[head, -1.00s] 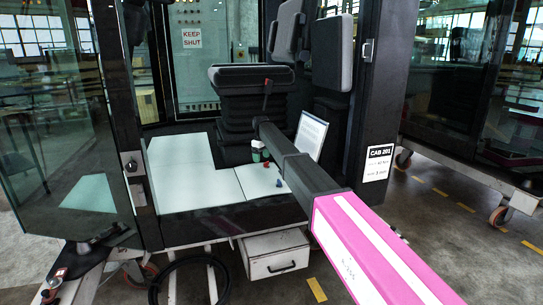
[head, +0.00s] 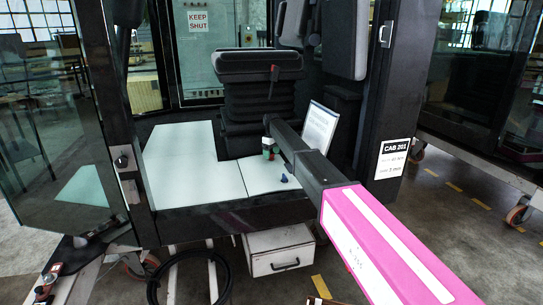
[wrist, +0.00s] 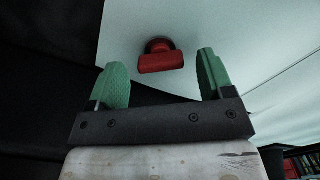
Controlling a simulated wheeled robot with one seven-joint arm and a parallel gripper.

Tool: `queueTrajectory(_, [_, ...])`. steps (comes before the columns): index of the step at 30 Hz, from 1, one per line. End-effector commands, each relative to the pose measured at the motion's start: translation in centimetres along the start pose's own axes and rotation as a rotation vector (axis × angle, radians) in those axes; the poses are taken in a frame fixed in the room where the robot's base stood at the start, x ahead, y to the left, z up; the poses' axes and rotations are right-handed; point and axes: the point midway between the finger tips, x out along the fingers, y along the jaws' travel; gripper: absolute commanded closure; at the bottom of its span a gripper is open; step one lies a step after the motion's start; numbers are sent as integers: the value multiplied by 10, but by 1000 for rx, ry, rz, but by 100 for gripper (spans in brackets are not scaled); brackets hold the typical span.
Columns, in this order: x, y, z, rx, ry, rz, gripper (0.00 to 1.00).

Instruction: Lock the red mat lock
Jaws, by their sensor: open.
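The red mat lock (wrist: 160,58) shows in the wrist view as a small red knob with a flat bar, on the pale mat (wrist: 235,25). The bar lies roughly across the picture, between the two green fingers of my gripper (wrist: 161,80). The fingers are open, with a gap on each side of the lock; I cannot tell their exact height above it. In the head view my gripper (head: 269,148) is low over the pale floor mat (head: 180,165), and the red lock (head: 271,157) is partly hidden there. A blue lock (head: 284,178) stands nearer the mat's front edge.
The black seat (head: 260,70) stands behind my gripper. A white board (head: 320,127) leans to the right of my arm. The cab's door post (head: 385,95) is close on the right. A white drawer (head: 280,260) hangs below the cab floor.

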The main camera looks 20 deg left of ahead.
Motion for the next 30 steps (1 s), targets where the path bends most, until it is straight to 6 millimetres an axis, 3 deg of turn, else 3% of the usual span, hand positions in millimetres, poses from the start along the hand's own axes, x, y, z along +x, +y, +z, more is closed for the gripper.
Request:
queueTrajectory(3, [10, 0, 0, 0, 0, 0, 26])
queueTrajectory(11, [12, 0, 0, 0, 1, 1, 26])
queueTrajectory(16, [12, 0, 0, 0, 1, 1, 75])
queueTrajectory(30, [12, 0, 0, 94, 1, 1, 75])
